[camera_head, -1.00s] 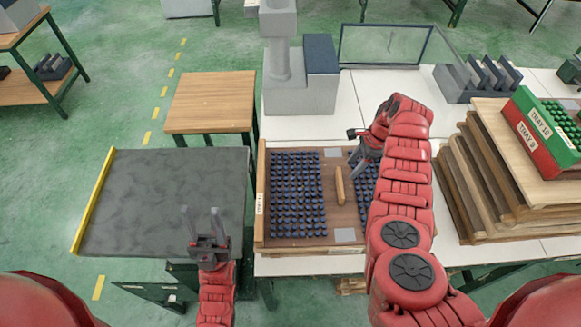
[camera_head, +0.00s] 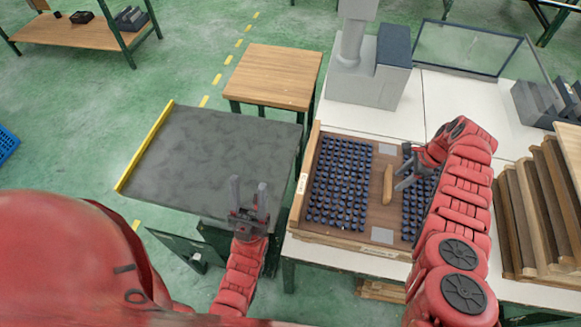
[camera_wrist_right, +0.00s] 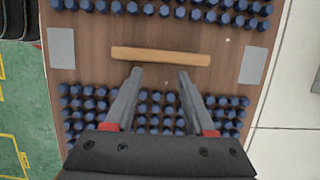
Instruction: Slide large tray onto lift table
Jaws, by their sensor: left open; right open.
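The large wooden tray (camera_head: 375,238) lies on the white bench, its left edge beside the dark grey top of the lift table (camera_head: 215,150). The tray holds two blocks of dark blue pegs, with a bare strip and a wooden bar handle (camera_head: 388,185) between them. My right gripper (camera_head: 401,178) is open over the tray, right of the handle. In the right wrist view the open fingers (camera_wrist_right: 158,75) point toward the handle (camera_wrist_right: 160,56), with nothing between them. My left gripper (camera_head: 249,187) is open and empty, in front of the lift table's right part.
A yellow strip (camera_head: 145,147) runs along the lift table's left edge. A grey machine (camera_head: 369,75) stands behind the tray. Stacked wooden trays (camera_head: 535,205) stand to the right. A small wooden table (camera_head: 275,75) stands behind the lift table.

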